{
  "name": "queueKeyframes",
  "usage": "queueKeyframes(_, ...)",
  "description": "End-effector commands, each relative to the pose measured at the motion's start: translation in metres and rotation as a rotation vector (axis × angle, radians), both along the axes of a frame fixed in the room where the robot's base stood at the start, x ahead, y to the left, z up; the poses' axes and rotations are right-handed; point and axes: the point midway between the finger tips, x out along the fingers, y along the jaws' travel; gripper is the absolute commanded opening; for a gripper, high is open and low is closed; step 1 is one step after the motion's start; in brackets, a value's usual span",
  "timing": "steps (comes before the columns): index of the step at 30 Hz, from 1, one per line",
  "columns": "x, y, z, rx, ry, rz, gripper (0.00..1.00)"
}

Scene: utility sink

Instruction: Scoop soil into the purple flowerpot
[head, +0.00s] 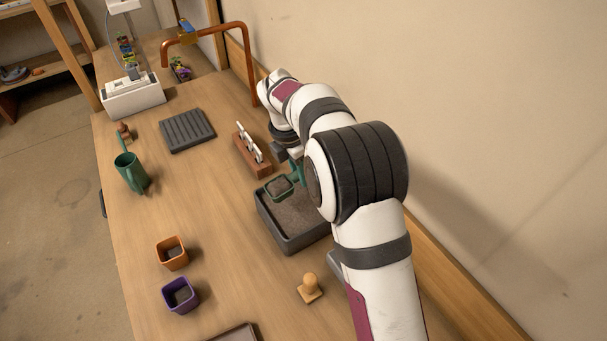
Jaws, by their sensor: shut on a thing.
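The purple flowerpot (165,293) stands upright at the front left of the wooden table, with something dark inside. The dark grey tray (272,236) of soil sits right of the middle. A green scoop (297,170) is over the tray's far left corner, with what looks like grey-brown soil in its bowl. My gripper (291,156) is shut on the scoop's handle side. My arm hides the exact grip and part of the tray.
An orange pot (172,263) stands just behind the purple one. A wooden tool rack (257,163) is close to my gripper. A wooden stamp (310,291), green watering can (130,172) and ribbed grey tray (187,130) stand around. The table between soil tray and pots is clear.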

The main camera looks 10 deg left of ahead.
Motion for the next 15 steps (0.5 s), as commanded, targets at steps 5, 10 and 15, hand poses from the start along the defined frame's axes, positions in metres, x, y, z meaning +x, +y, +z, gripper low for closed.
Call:
queueKeyframes(5, -0.041, 0.060, 0.001, -0.004, -0.005, 0.186, 0.00)
queueKeyframes(10, -0.106, 0.128, 0.002, -0.008, -0.014, 0.433, 0.00)
queueKeyframes(15, -0.170, 0.174, 0.004, -0.009, -0.023, 0.643, 0.00)
